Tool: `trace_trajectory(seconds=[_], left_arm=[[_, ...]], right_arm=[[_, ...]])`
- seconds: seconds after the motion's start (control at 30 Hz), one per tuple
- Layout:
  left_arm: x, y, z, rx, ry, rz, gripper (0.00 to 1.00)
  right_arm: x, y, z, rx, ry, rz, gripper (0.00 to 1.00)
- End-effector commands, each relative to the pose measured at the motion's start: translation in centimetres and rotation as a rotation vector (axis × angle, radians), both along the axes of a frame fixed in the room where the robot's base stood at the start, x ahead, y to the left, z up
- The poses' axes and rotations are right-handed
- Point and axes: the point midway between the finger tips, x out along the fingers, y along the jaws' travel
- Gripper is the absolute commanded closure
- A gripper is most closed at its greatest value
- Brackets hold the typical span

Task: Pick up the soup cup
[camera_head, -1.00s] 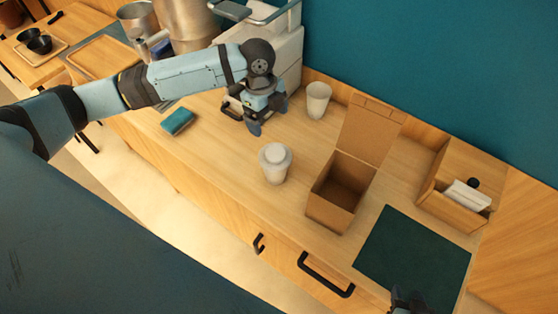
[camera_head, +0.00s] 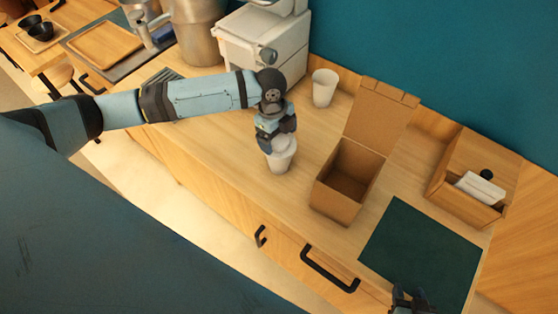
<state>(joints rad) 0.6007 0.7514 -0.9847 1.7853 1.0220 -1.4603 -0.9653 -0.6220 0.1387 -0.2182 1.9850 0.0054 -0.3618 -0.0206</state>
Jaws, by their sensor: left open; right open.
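The white lidded soup cup (camera_head: 279,163) stands upright on the wooden counter in the head view, left of the open cardboard box. My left gripper (camera_head: 277,138) is open, directly over the cup, with its fingers down at the lid. The gripper hides part of the lid, and I cannot tell whether the fingers touch it. My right gripper (camera_head: 408,302) is partly visible at the bottom edge, open and empty, over the near edge of the dark green mat.
The open cardboard box (camera_head: 333,206) stands close right of the cup. A second white cup (camera_head: 323,88) is behind, by the wall. The dark green mat (camera_head: 420,250) and a wooden box (camera_head: 460,205) are at the right. A white machine (camera_head: 240,50) stands behind my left arm.

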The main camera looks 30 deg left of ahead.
Motion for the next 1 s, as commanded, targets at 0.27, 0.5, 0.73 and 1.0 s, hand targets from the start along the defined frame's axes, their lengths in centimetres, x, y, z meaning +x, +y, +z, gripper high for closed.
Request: trace_trajectory(seconds=[0.27,0.5,0.73,1.0], left_arm=[[0.01,-0.04,-0.20,0.000,-0.001,0.000,0.12],[0.00,-0.03,-0.21,0.001,0.000,0.000,0.54],[-0.01,-0.02,-0.22,0.001,0.000,0.000,0.55],[0.03,-0.04,-0.03,0.000,-0.001,0.000,0.56]], right_arm=[[0.01,0.30,-0.12,0.006,0.001,0.001,0.57],[0.07,0.39,0.00,0.009,-0.002,-0.001,0.57],[0.10,0.39,-0.04,0.008,-0.001,0.000,0.57],[0.04,0.36,-0.09,0.007,0.003,0.000,0.57]])
